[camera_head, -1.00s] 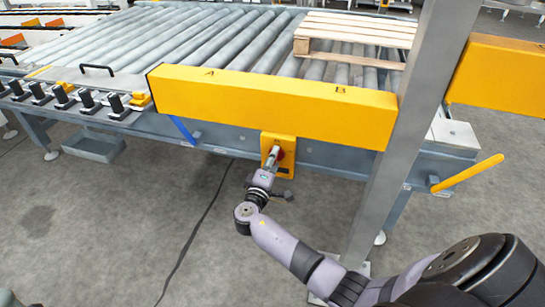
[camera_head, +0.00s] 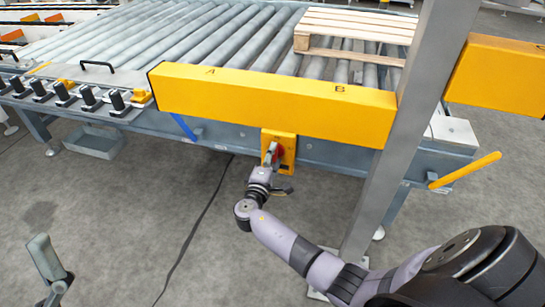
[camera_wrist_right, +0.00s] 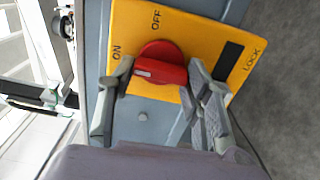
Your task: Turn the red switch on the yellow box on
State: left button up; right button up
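The red switch (camera_wrist_right: 160,64) is a round knob with a raised bar on a yellow box (camera_wrist_right: 142,100), which carries the labels ON, OFF and LOCK. The bar lies roughly crosswise in the right wrist view, its white mark at the left end, on the ON side. In the head view the yellow box (camera_head: 287,166) hangs below the conveyor's yellow beam. My right gripper (camera_wrist_right: 161,72) is open, its fingertips to either side of the knob; I cannot tell whether they touch it. Part of my left gripper (camera_head: 46,257) shows at bottom left; its opening is unclear.
A yellow beam (camera_head: 270,103) runs above the box along the roller conveyor (camera_head: 200,40). A grey post (camera_head: 400,145) stands right of the box, near my right arm. A wooden pallet (camera_head: 355,25) lies on the rollers. A dark cable (camera_head: 205,212) crosses the open floor.

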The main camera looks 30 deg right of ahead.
jog(key=o, duration=0.4)
jog(key=shift+o, duration=0.2)
jog(key=v, duration=1.2)
